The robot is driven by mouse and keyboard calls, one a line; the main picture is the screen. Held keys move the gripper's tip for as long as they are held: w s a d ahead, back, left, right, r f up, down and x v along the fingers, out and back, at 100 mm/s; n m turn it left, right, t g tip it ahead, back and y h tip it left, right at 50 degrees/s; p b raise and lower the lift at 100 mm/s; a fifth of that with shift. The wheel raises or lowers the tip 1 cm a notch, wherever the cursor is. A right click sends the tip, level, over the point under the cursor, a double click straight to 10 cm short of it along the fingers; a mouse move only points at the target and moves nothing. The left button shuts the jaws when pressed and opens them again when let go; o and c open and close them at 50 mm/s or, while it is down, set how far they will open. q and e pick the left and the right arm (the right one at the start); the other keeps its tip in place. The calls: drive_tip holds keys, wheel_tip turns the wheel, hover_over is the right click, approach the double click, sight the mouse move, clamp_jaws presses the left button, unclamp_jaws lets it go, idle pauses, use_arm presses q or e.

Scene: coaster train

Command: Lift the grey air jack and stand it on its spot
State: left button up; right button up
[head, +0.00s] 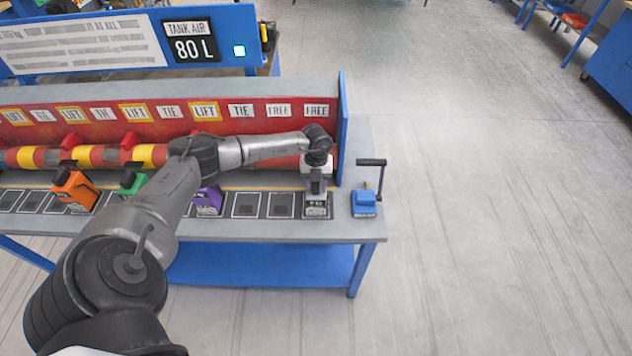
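My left gripper (316,190) points down over the right end of the bench's row of dark square spots. Directly below and partly behind it is a small grey block with a white label (316,210), which looks like the grey air jack, at the rightmost spot. The gripper hides its upper part. I cannot tell whether the fingers are closed on it, or whether it rests on the bench or hangs just above. My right gripper is not in view.
Orange (75,190), green (133,181) and purple (208,203) jacks stand left along the row. A blue tool with a black handle (364,203) is close on the right. Empty spots (246,205) lie left of the gripper. A red panel with LIFT, TIE and FREE labels (262,124) stands behind.

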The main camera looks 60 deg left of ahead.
use_arm(q)
drive_tip(key=shift+o, duration=1.2)
drive_tip(key=shift+s+f, duration=0.1)
drive_tip(key=shift+f, duration=0.05)
wheel_tip(320, 180, up, 14)
drive_tip(key=w+a, duration=0.1)
drive_tip(key=shift+a, duration=0.2)
